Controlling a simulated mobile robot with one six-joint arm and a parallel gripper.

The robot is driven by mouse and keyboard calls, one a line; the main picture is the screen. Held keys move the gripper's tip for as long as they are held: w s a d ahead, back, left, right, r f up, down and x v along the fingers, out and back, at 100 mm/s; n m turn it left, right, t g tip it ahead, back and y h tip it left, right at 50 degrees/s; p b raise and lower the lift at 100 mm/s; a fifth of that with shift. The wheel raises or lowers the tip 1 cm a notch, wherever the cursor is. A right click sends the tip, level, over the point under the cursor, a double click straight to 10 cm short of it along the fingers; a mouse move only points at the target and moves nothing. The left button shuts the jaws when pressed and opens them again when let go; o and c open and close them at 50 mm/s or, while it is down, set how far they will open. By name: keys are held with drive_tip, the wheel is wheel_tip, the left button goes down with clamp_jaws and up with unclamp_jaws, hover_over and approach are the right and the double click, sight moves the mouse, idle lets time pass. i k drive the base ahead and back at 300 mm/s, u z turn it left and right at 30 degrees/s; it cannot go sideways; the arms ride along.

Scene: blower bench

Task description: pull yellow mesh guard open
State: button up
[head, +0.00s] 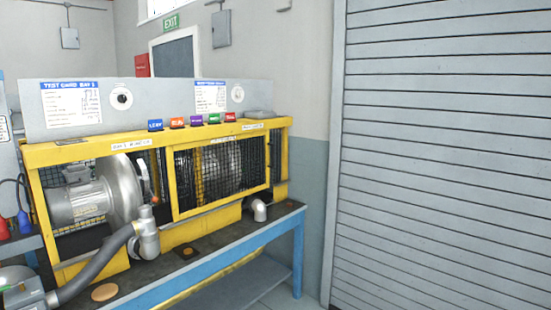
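The yellow mesh guard (172,185) is a yellow-framed panel with dark wire mesh. It stands upright across the right bay of the yellow bench enclosure (70,152), in the left half of the head view. Machinery shows dimly through its mesh. The left bay shows a silver blower (122,190) with a ribbed motor, with no yellow-framed panel in front of it. Whether the guard is latched, and where its handle is, I cannot tell. My gripper is not in view.
A grey hose (95,265) and metal elbow (147,238) stand before the blower. A pipe stub (259,210) rises near the right end of the blue bench (285,236). Several coloured labelled blocks line the top. A grey shutter (440,160) fills the right side.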

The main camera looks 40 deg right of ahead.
sight(170, 150)
drive_tip(key=u, duration=0.05)
drive_tip(key=k, duration=0.35)
drive_tip(key=z, duration=0.65)
drive_tip(key=i, duration=0.7)
drive_tip(key=z, duration=0.5)
drive_tip(key=i, duration=1.15)
drive_tip(key=u, duration=0.8)
drive_tip(key=i, duration=0.6)
drive_tip(key=u, duration=0.15)
